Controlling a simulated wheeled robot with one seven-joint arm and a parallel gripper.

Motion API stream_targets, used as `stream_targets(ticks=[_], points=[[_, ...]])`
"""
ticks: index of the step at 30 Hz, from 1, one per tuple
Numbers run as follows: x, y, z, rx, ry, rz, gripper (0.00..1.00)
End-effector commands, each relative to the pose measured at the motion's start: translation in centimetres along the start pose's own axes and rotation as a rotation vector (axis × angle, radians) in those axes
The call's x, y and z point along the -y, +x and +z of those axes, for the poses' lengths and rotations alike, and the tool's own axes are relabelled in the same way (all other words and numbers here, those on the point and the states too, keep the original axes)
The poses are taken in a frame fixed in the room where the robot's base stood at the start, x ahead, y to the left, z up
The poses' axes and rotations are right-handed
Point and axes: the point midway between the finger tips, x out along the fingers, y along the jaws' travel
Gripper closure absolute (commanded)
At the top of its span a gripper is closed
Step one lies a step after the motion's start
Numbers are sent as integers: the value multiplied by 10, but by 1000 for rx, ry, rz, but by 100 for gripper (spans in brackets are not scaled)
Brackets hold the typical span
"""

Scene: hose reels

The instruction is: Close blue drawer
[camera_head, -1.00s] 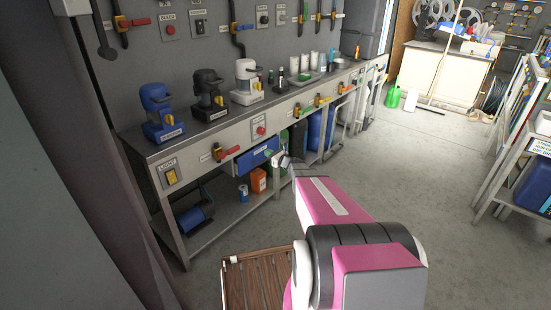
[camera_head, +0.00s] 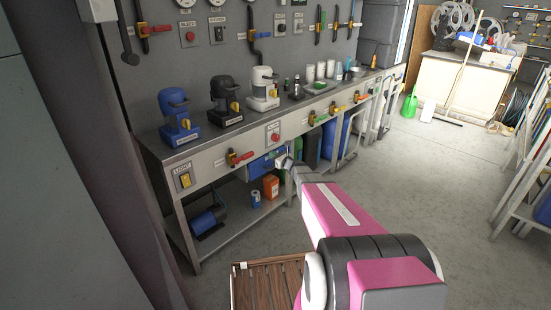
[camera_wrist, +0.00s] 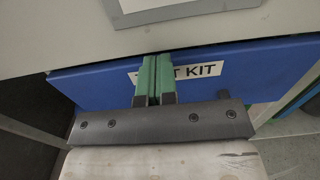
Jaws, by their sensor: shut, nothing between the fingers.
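The blue drawer (camera_head: 262,164) is under the grey workbench, below the red button panel. In the wrist view its blue front (camera_wrist: 95,85) spans the picture, with a white label partly hidden and ending in "KIT". My gripper (camera_head: 284,162) is at the right part of the drawer front. In the wrist view its green fingertips (camera_wrist: 154,62) are together, hold nothing, and cover part of the label. They are at or very close to the front; contact cannot be told. How far the drawer stands out is unclear.
The workbench (camera_head: 207,148) carries blue, black and white machines. An orange container (camera_head: 270,187) and a small blue can (camera_head: 256,199) stand on the shelf below. A slatted wooden piece (camera_head: 265,285) is low in front.

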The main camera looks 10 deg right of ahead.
Motion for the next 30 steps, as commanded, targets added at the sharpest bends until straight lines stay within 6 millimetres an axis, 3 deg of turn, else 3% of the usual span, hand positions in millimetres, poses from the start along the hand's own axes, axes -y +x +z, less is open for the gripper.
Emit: stream_targets(ticks=[2,14,20,30], points=[[1,8,0,1,0,0,100],[1,6,0,3,0,1,100],[0,-22,1,0,0,0,100],[0,-93,1,-2,0,0,100]])
